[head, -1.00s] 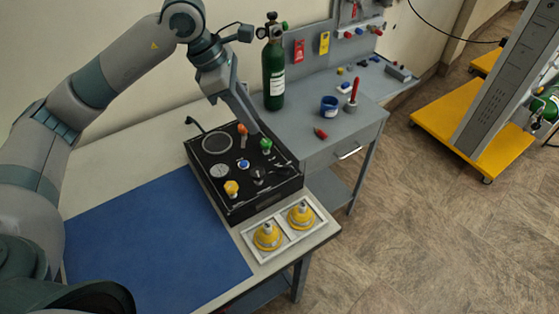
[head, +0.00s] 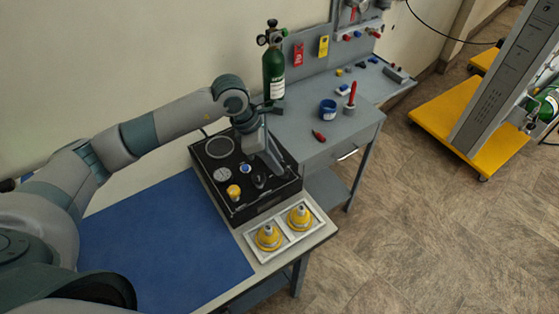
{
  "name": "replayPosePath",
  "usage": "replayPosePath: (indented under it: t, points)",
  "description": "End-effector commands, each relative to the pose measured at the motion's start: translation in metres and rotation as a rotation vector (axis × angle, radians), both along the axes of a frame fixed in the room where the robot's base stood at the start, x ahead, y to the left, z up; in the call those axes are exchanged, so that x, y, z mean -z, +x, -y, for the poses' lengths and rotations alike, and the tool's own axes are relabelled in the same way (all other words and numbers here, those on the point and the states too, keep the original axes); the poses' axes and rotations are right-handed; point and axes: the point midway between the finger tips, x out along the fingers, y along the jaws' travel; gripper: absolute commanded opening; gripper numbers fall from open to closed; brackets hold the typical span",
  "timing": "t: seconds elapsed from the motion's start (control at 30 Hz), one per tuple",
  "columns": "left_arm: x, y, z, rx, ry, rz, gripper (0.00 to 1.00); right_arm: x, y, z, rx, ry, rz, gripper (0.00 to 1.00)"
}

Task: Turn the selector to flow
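The trainer panel (head: 215,192) is a black box on the bench with dials and coloured knobs on its sloped top. A black knob (head: 259,181), which looks like the selector, sits near its front right; its pointer setting is too small to read. My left gripper (head: 276,170) reaches down over the right part of the panel, just behind and right of the black knob. I cannot tell whether it touches anything or how far its fingers are apart. It hides the orange and green knobs. My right gripper is out of view.
A yellow knob (head: 234,191) and blue button (head: 246,168) are close by on the panel. A white tray (head: 254,254) with two yellow domed pieces is in front. A blue mat (head: 160,240) lies left. A green cylinder (head: 273,70) stands behind on the grey workbench (head: 300,140).

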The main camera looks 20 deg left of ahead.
Motion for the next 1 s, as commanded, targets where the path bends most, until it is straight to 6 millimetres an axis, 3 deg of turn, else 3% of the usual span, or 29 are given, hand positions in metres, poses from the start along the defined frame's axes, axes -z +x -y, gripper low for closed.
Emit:
replayPosePath:
  t: [0.27, 0.63, 0.73, 1.0]
  points:
    - [0.024, 0.004, 0.01, -0.001, 0.0, 0.0, 0.26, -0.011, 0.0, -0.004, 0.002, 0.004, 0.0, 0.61]
    - [0.027, 0.004, 0.011, 0.001, 0.0, 0.0, 0.26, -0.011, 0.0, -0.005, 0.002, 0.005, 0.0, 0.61]
    - [0.027, 0.004, 0.011, 0.001, 0.0, 0.0, 0.02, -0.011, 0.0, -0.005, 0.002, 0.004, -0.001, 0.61]
    - [0.027, 0.005, 0.01, 0.003, 0.0, 0.001, 0.0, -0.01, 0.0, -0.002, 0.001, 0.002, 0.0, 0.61]
